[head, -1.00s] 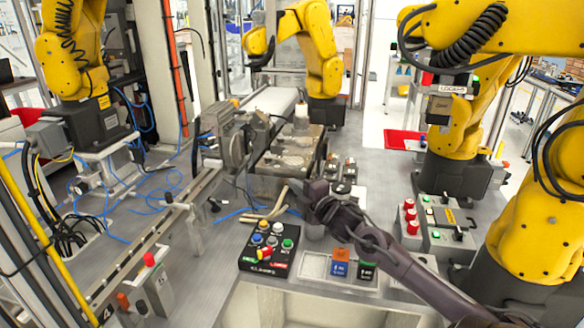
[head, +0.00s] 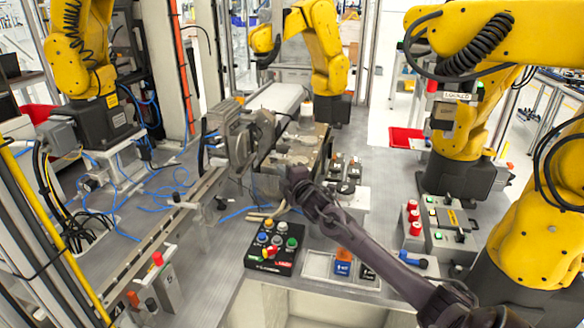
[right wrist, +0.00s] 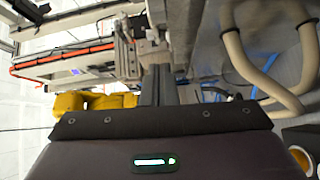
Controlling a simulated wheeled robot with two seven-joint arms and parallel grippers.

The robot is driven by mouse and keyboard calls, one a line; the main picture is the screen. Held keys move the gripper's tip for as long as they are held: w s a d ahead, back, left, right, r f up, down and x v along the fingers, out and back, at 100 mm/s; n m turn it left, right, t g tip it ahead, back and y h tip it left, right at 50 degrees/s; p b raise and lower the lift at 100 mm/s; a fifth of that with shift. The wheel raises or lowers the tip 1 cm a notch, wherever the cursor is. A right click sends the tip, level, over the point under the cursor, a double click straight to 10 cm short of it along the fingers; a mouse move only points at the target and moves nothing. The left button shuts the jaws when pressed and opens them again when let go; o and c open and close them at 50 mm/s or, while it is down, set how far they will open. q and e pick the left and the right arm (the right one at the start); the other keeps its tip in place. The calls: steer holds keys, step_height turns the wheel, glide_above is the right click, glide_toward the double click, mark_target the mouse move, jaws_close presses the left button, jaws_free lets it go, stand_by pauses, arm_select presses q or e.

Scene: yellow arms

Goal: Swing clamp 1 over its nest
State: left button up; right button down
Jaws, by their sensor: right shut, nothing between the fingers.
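Several small clamp-like parts with dark handles (head: 346,172) stand on a light block right of the machine bed in the head view. I cannot tell which one is clamp 1, and its nest cannot be made out. My right gripper (head: 293,178) is shut and empty. It is left of these parts, in front of the grey fixture bed (head: 296,150) and above the tan hoses. In the right wrist view the dark fingers (right wrist: 158,84) are together, with machine parts beyond them. My left gripper is not in view.
A black button box (head: 272,250) lies below my right gripper. Tan hoses (right wrist: 237,48) loop close by on the right of the wrist view. A control box with red buttons (head: 436,230) stands at right. Yellow robot arms (head: 325,45) surround the table.

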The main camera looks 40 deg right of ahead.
mark_target(289, 160)
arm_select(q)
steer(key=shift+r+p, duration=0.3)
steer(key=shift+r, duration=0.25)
arm_select(e)
steer(key=d, duration=0.3)
steer(key=shift+s+d+f, duration=0.15)
steer(key=shift+d, duration=0.05)
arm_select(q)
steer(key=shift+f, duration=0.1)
